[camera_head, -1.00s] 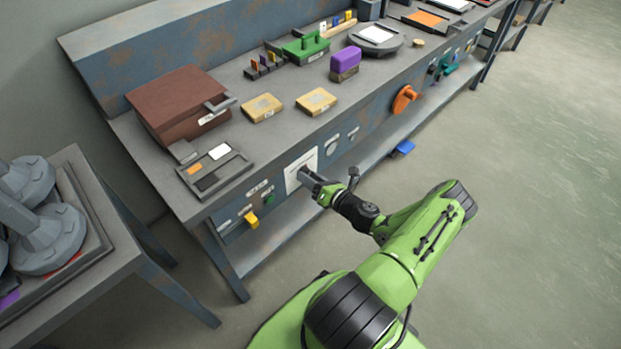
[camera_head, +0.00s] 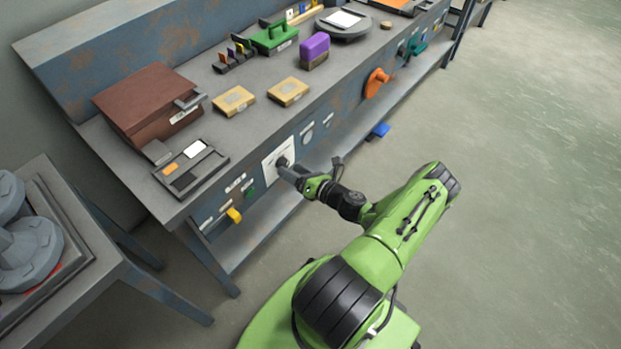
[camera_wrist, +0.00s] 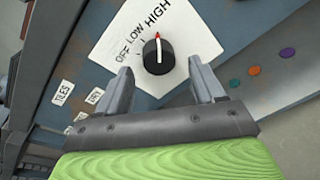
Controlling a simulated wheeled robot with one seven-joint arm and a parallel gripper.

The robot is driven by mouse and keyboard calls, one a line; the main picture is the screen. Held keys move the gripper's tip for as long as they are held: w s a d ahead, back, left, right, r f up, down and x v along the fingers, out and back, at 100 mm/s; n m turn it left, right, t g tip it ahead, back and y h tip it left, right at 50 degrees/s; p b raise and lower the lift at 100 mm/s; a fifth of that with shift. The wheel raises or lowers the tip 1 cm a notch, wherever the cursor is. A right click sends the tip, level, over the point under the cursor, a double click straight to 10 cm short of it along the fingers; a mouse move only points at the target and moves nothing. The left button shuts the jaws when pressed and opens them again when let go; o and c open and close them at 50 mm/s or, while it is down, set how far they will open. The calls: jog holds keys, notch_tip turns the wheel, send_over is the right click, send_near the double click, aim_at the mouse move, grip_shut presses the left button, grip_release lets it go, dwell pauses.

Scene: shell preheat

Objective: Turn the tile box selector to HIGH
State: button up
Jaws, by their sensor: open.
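The selector is a dark round knob (camera_wrist: 158,57) with a red pointer mark, on a white plate (camera_wrist: 195,35) printed OFF, LOW and HIGH. In the wrist view the red mark points up toward the HIGH label (camera_wrist: 157,17). In the head view the plate (camera_head: 270,165) is on the bench's front panel, and the knob (camera_head: 281,162) shows just past my gripper (camera_head: 284,169). In the wrist view my gripper (camera_wrist: 159,66) is open, one finger on each side of the knob, with gaps visible. Depth between fingertips and knob is hard to tell.
On the bench top above are a brown box (camera_head: 145,98) and a small tray (camera_head: 190,168). A yellow handle (camera_head: 233,215) is left of the plate, and an orange handle (camera_head: 376,82) is farther right. Open floor (camera_head: 520,200) is to the right.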

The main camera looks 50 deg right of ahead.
jog(key=s+r+p, duration=0.1)
jog(key=s+p, duration=0.1)
jog(key=s, duration=1.1)
jog(key=shift+s+d+r, duration=0.2)
jog(key=shift+s+r, duration=0.2)
